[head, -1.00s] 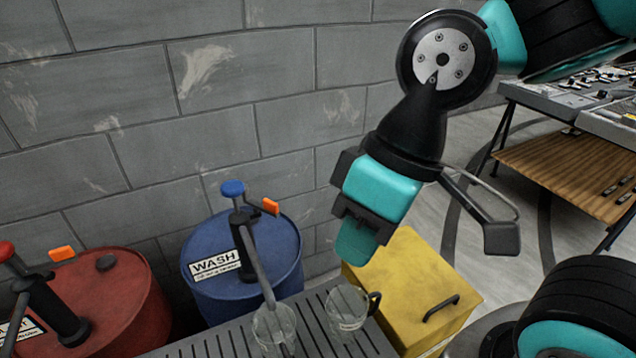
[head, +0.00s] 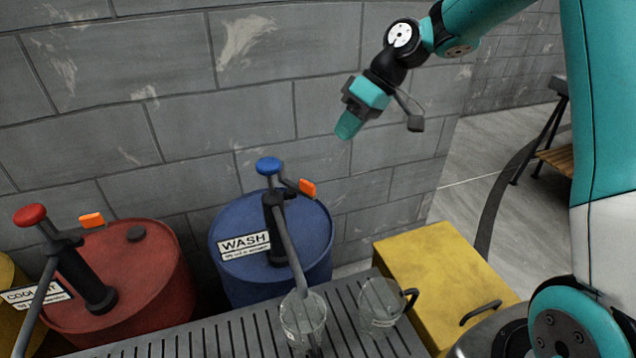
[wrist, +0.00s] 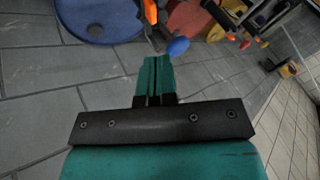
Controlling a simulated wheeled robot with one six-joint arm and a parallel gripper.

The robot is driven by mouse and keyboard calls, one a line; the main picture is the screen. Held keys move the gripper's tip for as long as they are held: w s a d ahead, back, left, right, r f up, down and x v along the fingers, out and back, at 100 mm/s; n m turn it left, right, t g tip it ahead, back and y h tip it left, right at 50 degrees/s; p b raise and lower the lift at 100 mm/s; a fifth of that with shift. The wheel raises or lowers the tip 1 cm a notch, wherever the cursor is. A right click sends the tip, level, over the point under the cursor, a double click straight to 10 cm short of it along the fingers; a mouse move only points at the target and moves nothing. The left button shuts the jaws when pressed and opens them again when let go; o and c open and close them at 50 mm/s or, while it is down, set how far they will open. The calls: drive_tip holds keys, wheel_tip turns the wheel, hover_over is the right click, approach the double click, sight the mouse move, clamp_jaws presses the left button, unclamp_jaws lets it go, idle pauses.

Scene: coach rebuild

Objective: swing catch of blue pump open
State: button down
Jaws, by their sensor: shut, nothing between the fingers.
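The blue pump stands on the blue drum (head: 300,245) labelled WASH. It has a blue knob (head: 268,166), a black body (head: 276,225) and a grey spout reaching down to a glass on the grate. Its orange catch (head: 308,187) sticks out to the right of the pump head. My gripper (head: 346,126) is up and right of the catch, in the air before the wall, shut and empty. In the wrist view the shut fingers (wrist: 155,75) point toward the blue knob (wrist: 177,46), with the orange catch (wrist: 150,12) above it and the blue drum (wrist: 100,18) at upper left.
A red drum (head: 150,275) with a red-knobbed pump and orange catch (head: 92,220) stands at left. Two glass mugs (head: 303,318) (head: 381,303) stand on the slotted grate (head: 235,335). A yellow box (head: 430,255) is at right. The block wall (head: 180,110) is close behind.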

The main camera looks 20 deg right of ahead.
sight(312, 185)
drive_tip(key=w+d+f, duration=0.4)
drive_tip(key=d, duration=0.1)
drive_tip(key=s+a+f+p, duration=0.1)
drive_tip(key=a+f+p, duration=0.2)
drive_tip(key=a+f, duration=0.5)
drive_tip(key=shift+s+a+y, duration=0.25)
drive_tip(key=shift+a+y, duration=0.05)
drive_tip(key=shift+a, duration=0.55)
drive_tip(key=shift+s+a+m+t+b, duration=0.55)
drive_tip(key=shift+s+m+t+b, duration=0.1)
drive_tip(key=shift+m+t, duration=0.05)
